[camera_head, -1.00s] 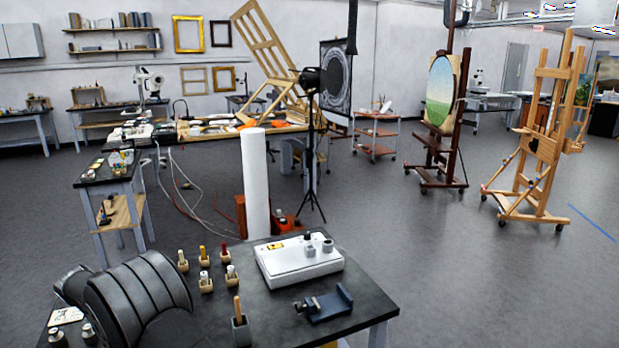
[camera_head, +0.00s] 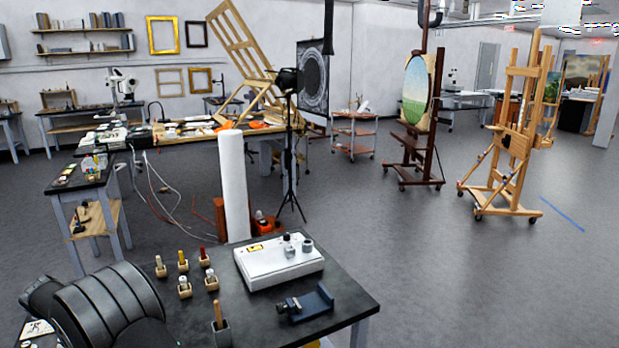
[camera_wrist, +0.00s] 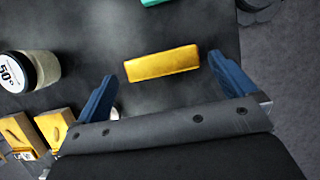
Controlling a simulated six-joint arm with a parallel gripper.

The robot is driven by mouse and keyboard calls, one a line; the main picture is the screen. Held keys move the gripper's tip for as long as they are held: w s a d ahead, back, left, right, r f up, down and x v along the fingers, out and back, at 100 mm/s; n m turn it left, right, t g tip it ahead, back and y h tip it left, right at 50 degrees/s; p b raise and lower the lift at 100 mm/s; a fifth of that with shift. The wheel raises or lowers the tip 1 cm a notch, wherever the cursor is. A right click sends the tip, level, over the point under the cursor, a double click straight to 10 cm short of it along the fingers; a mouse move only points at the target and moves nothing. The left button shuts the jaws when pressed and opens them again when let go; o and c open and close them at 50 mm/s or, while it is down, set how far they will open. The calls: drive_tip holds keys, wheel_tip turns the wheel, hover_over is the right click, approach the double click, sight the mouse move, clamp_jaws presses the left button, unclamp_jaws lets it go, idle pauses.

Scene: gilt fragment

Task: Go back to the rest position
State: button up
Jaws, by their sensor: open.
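My gripper (camera_wrist: 162,68) shows in the wrist view with its two blue fingers spread wide apart. A gilt, gold-coloured bar (camera_wrist: 162,63) lies on the dark tabletop (camera_wrist: 190,20), seen between the fingertips. Clear gaps show on both sides of the bar, so neither finger touches it. I cannot tell how high the gripper is above it. In the head view my gripper is not seen; only a dark, ribbed part of my arm shows at the lower left.
A jar marked 50 (camera_wrist: 38,72) and wooden blocks (camera_wrist: 55,125) are left in the wrist view; a green item (camera_wrist: 158,2) is at the top. In the head view, a white device (camera_head: 279,264), a dark blue clamp (camera_head: 307,304) and small holders (camera_head: 184,287) stand on the black worktable.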

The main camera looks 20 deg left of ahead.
drive_tip(key=v, duration=0.9)
drive_tip(key=x, duration=1.2)
drive_tip(key=shift+f, duration=0.25)
drive_tip(key=r, duration=0.5)
drive_tip(key=shift+w+d+r, duration=0.2)
drive_tip(key=shift+w+d, duration=0.05)
drive_tip(key=w+d+r, duration=0.6)
drive_tip(key=d, duration=0.2)
drive_tip(key=w+d+r+n, duration=0.1)
drive_tip(key=w+d, duration=0.4)
drive_tip(key=w, duration=0.4)
drive_tip(key=w+d+r, duration=0.2)
drive_tip(key=w+d, duration=0.4)
drive_tip(key=w, duration=0.3)
drive_tip(key=w+d, duration=0.3)
drive_tip(key=d, duration=0.7)
drive_tip(key=w+d+f, duration=0.1)
drive_tip(key=w+d, duration=0.3)
drive_tip(key=d, duration=0.6)
drive_tip(key=w+d+m, duration=0.1)
drive_tip(key=w+d, duration=0.2)
drive_tip(key=d, duration=0.8)
drive_tip(key=shift+w+f, duration=0.3)
drive_tip(key=shift+w, duration=0.1)
